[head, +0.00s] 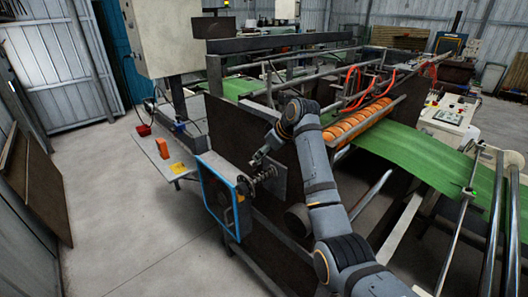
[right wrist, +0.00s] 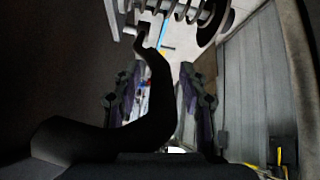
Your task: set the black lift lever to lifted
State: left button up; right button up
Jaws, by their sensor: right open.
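The black lift lever (right wrist: 158,85) shows in the right wrist view as a dark curved bar. It runs from the lower left up between my fingers, and its narrow upper end is near a coil spring (right wrist: 185,10). My right gripper (right wrist: 158,95) is open, with one finger on each side of the lever; I cannot tell whether either touches it. In the head view my right gripper (head: 262,157) is at the dark side plate, just above the spring (head: 264,174). The lever is not clear there, partly hidden by my gripper. My left gripper is in neither view.
A blue-framed guard (head: 204,190) stands left of the spring. An orange roller (head: 360,122) and green web (head: 420,150) lie to the right. A side table (head: 158,165) holds an orange item (head: 162,148).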

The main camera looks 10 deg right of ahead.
jog(key=v, duration=1.1)
jog(key=shift+s+r, duration=0.2)
jog(key=shift+r, duration=0.1)
jog(key=shift+d, duration=0.2)
